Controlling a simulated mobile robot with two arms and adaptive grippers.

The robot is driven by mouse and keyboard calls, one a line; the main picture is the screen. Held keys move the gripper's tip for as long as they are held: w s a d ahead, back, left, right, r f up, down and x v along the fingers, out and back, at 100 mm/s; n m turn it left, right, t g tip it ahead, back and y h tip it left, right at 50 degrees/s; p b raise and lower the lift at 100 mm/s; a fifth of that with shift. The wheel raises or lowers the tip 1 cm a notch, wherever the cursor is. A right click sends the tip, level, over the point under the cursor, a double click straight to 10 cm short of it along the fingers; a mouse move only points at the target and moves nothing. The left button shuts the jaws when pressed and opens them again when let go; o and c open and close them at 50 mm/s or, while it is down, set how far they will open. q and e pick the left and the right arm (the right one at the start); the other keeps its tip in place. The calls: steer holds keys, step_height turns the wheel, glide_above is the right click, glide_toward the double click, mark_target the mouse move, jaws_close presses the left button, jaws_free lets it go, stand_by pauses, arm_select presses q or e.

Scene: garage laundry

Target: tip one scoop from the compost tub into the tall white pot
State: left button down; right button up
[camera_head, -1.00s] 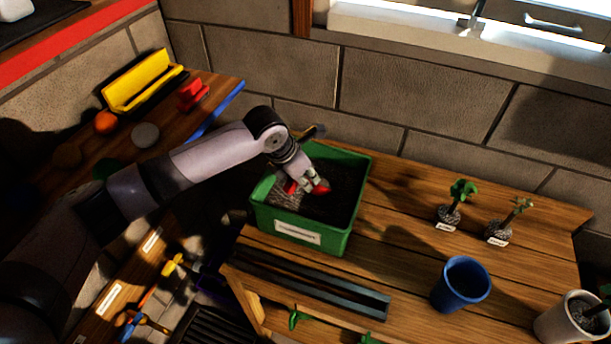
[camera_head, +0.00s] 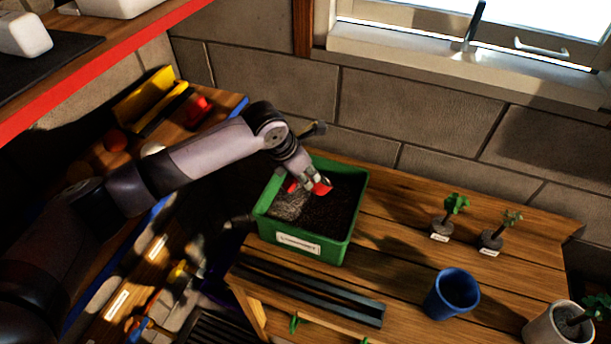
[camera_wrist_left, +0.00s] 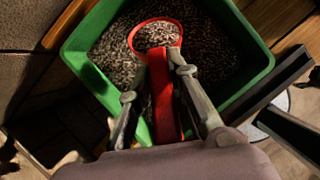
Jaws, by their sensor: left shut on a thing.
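The green compost tub (camera_head: 338,250) stands on the wooden bench in the head view, with dark, grainy compost inside. It also shows in the left wrist view (camera_wrist_left: 88,68). My left gripper (camera_head: 308,180) is over the tub and shut on the handle of a red scoop (camera_head: 321,188). In the left wrist view, the fingers (camera_wrist_left: 158,86) flank the red handle. The scoop's bowl holds brown, grainy compost level with its rim. A white pot (camera_head: 540,325) with a plant stands at the lower right, partly cut off by the frame. My right gripper is not in view.
A blue pot (camera_head: 437,298) stands between the tub and the white pot. Two small labelled seedlings (camera_head: 441,230) (camera_head: 490,240) stand behind it. A black trough (camera_head: 310,290) lies in front of the tub. A brick wall and window sill rise behind the bench.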

arm_select(q)
step_height(320, 180, up, 8)
steer(key=p, duration=0.5)
steer(key=shift+f+p, duration=0.1)
steer(key=shift+p, duration=0.25)
steer(key=shift+f, duration=0.1)
